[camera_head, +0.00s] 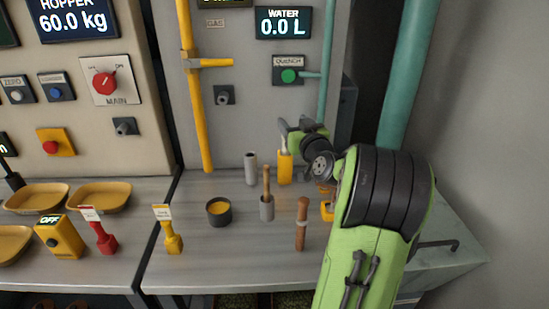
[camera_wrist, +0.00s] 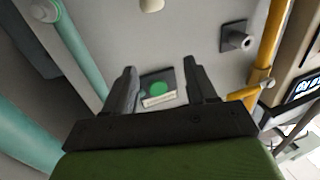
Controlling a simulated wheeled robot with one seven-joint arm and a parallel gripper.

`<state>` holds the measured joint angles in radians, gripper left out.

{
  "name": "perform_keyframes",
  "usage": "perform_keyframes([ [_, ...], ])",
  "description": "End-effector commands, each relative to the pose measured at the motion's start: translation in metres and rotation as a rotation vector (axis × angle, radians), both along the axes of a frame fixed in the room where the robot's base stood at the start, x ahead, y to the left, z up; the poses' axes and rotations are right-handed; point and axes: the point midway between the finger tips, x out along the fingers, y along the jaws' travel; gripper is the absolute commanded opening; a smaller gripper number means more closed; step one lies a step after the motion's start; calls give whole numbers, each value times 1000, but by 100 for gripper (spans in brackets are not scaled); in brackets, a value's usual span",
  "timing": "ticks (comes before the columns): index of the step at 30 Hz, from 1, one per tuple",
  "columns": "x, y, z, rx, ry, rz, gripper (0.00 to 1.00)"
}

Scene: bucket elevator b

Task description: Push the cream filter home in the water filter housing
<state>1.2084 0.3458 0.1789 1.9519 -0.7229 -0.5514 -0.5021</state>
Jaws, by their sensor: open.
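In the wrist view my gripper (camera_wrist: 160,70) is open and empty, its two dark fingers apart. A green button on the wall shows between and beyond them. A small rounded cream piece (camera_wrist: 151,5) is cut off at the top edge there, apart from the fingers; it may be the cream filter. In the head view an upright yellow body (camera_head: 285,170), possibly the filter housing, stands at the back of the bench, just below my wrist parts. A pale strip shows above it, partly covered by my arm. How deep the filter sits cannot be told.
A grey cylinder (camera_head: 250,168), a grey cup with a wooden handle (camera_head: 266,205), a brown stick (camera_head: 301,224) and a dark pot (camera_head: 218,211) stand on the bench. Yellow (camera_head: 201,110) and teal (camera_head: 327,70) pipes run up the wall.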

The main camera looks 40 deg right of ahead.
Motion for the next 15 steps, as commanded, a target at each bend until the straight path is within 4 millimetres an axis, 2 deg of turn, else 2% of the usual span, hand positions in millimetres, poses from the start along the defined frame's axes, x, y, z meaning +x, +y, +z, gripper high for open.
perform_keyframes([
  [3, 0, 0, -36, 9, 5, 0, 57],
  [9, 0, 1, -80, 7, 5, 0, 57],
  [11, 11, -3, -72, 0, 3, 5, 57],
  [15, 28, -10, -71, 2, 4, 5, 57],
])
